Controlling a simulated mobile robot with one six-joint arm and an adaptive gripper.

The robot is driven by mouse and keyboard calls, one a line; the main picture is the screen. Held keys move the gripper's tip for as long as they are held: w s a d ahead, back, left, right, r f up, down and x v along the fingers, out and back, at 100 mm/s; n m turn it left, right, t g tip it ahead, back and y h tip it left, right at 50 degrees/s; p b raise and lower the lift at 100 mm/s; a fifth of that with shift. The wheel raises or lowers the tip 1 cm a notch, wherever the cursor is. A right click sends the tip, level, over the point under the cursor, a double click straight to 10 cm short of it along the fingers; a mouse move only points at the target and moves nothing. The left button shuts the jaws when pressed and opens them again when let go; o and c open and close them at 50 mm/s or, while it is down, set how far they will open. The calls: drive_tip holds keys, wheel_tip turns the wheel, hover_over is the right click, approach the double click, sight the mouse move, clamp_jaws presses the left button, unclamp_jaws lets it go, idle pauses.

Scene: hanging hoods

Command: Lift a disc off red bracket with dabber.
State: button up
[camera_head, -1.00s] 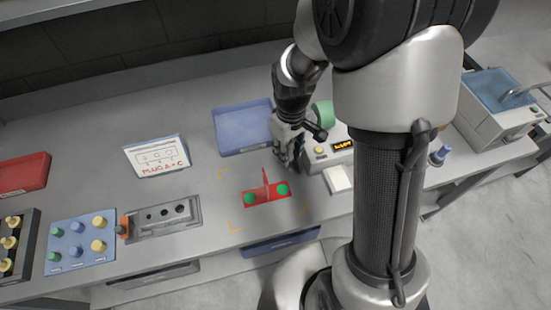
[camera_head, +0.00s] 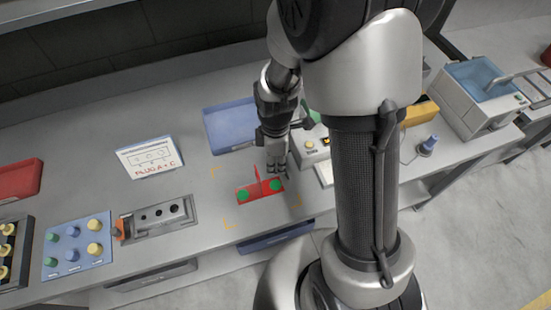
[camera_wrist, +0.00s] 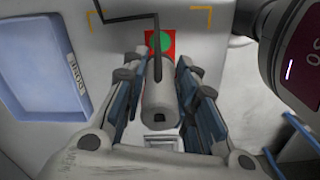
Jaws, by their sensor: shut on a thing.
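The red bracket (camera_head: 259,190) lies on the bench with a thin upright red fin. One green disc (camera_head: 243,195) is left of the fin and another green disc (camera_head: 275,185) is right of it. My gripper (camera_head: 277,170) is just behind and above the bracket's right end. In the wrist view its fingers are shut on a grey cylindrical tool, the dabber (camera_wrist: 160,98). A thin dark bent line runs up from it in that view, across the green disc (camera_wrist: 165,42) on the bracket (camera_wrist: 151,50). Whether the tip touches the disc cannot be told.
A blue tray (camera_head: 228,145) stands behind the bracket. A grey device with a display (camera_head: 310,147) is close on the right. A socket block (camera_head: 160,215), a sign card (camera_head: 150,158) and a blue peg board (camera_head: 62,258) are left.

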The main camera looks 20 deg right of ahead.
drive_tip(key=shift+f+b, duration=3.8)
drive_tip(key=shift+f, duration=1.25)
drive_tip(key=shift+f, duration=0.2)
drive_tip(key=shift+r+p, duration=2.7)
drive_tip(key=shift+r, duration=0.85)
